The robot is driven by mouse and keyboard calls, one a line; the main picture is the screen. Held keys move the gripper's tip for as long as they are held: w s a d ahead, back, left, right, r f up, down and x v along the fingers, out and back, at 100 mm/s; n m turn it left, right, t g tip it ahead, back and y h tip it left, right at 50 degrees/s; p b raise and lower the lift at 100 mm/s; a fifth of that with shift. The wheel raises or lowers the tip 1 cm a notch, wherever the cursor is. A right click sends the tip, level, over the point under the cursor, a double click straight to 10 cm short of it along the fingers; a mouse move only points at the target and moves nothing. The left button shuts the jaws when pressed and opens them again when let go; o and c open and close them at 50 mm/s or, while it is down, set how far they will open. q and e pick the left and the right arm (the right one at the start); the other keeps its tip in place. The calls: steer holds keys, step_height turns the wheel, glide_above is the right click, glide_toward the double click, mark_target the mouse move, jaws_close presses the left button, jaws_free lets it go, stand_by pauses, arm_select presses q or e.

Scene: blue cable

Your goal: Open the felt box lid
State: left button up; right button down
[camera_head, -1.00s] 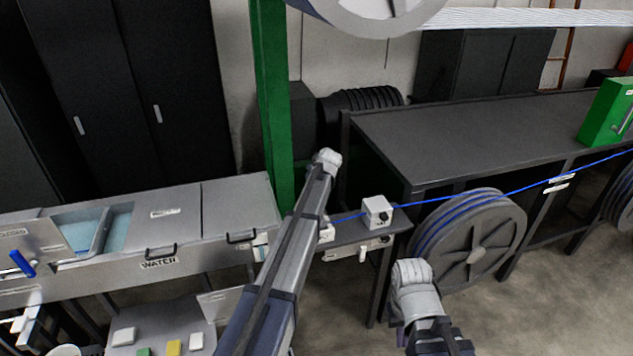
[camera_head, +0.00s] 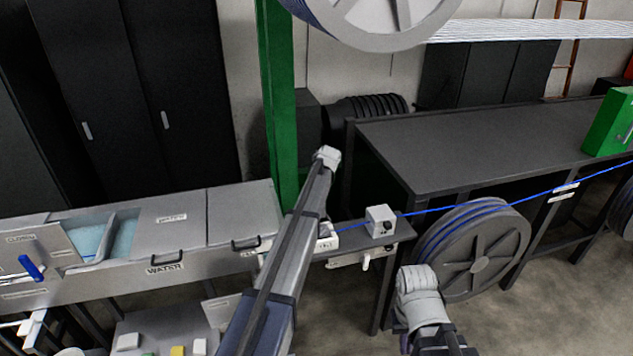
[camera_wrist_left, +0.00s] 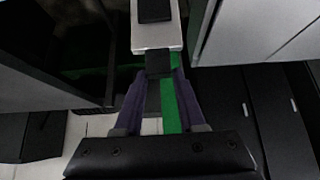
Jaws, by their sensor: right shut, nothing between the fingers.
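A small white box (camera_head: 380,221) with a dark round spot stands upright on a narrow dark stand, with the blue cable (camera_head: 520,195) at it. A second white piece (camera_head: 327,243) beside it is partly hidden by my left arm. No label shows which is the felt box, and no raised lid shows. My right gripper (camera_head: 418,284) is shut and empty, below and right of the white box, apart from it. My left gripper (camera_wrist_left: 163,75) shows in the left wrist view, its purple fingers around a dark block below a silver piece; I cannot tell whether it grips this.
A metal water trough (camera_head: 235,235) lies to the left. A green post (camera_head: 278,100) rises behind my left arm. A cable reel (camera_head: 480,258) and a dark bench (camera_head: 480,140) stand to the right, with a green box (camera_head: 608,125) on the bench.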

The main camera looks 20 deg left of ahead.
arm_select(q)
steer(key=o, duration=0.4)
steer(key=shift+c, duration=0.2)
steer(key=shift+s, duration=0.1)
steer(key=p+v, duration=0.5)
steer(key=v, duration=0.2)
steer(key=shift+d+r+p, duration=0.15)
steer(key=shift+r+p, duration=0.05)
steer(key=shift+p, duration=0.2)
